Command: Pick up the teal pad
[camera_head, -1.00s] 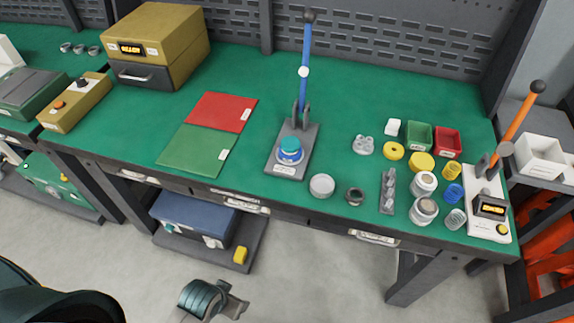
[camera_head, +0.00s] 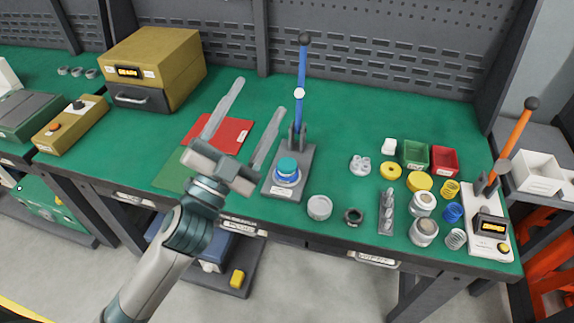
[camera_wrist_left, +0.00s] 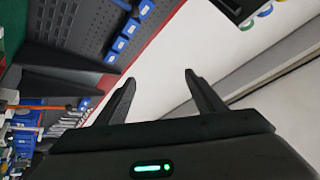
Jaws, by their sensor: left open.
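The teal pad (camera_head: 287,164) sits on top of a blue round piece (camera_head: 286,177) on the grey base of the press with the blue lever (camera_head: 301,70). My left gripper (camera_head: 262,94) is raised over the table's left-middle part, left of the press, with its fingers pointing up and away in the picture. It is open and empty. In the left wrist view its two fingers (camera_wrist_left: 158,83) are spread, with wall and shelving beyond and no pad there. My right gripper is not in view.
Red (camera_head: 232,133) and green (camera_head: 172,178) mats lie behind my left gripper. A tan box (camera_head: 165,55) stands at the back left. A white round cap (camera_head: 319,207), jars, rings, small bins and an orange-lever press (camera_head: 510,150) crowd the right. Green table is clear behind the blue-lever press.

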